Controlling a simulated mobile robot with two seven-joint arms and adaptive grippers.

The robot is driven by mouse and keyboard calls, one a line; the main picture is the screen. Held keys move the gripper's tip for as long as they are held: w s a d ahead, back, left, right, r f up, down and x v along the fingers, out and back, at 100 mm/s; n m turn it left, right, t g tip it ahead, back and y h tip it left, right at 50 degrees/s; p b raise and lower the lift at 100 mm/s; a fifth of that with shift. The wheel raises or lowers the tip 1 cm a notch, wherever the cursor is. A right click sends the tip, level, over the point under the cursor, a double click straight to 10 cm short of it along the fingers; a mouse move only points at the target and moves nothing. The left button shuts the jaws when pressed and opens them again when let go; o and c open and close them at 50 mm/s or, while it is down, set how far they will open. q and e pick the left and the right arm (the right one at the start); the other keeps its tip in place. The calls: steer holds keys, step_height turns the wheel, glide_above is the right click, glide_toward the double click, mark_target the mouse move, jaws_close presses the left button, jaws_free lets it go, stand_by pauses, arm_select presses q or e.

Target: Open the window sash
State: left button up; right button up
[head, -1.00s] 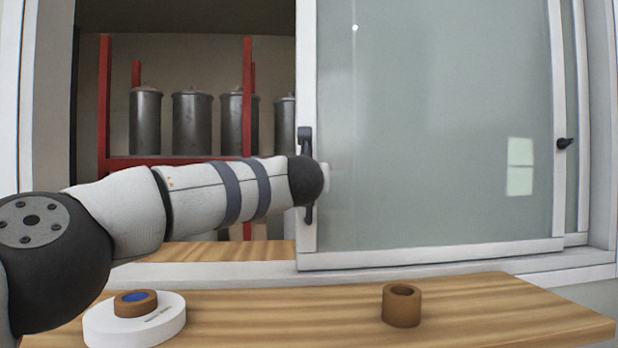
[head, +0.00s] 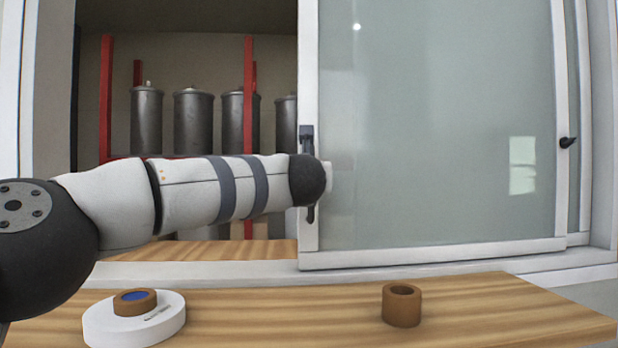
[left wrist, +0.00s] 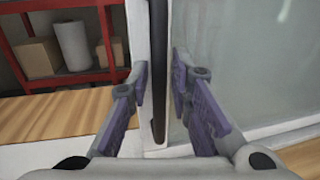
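The window sash (head: 440,130) is a frosted pane in a white frame. It stands on the right, with an open gap to its left. A dark upright handle (head: 307,140) is on its left stile; it also shows in the left wrist view (left wrist: 158,105). My left arm reaches across from the left to this stile and hides the handle's middle in the head view. In the left wrist view my left gripper (left wrist: 158,72) is open, one finger on each side of the handle, with gaps visible between fingers and handle. My right gripper is in neither view.
A wooden sill (head: 280,310) runs below the window. It carries a white disc (head: 105,330) with a brown ring (head: 135,302), and a brown cup-like ring (head: 402,308). Behind the gap are a red rack (head: 106,100) and grey canisters (head: 193,120).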

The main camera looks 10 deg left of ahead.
arm_select(q)
steer(key=s, duration=1.1)
steer(key=shift+d, duration=0.15)
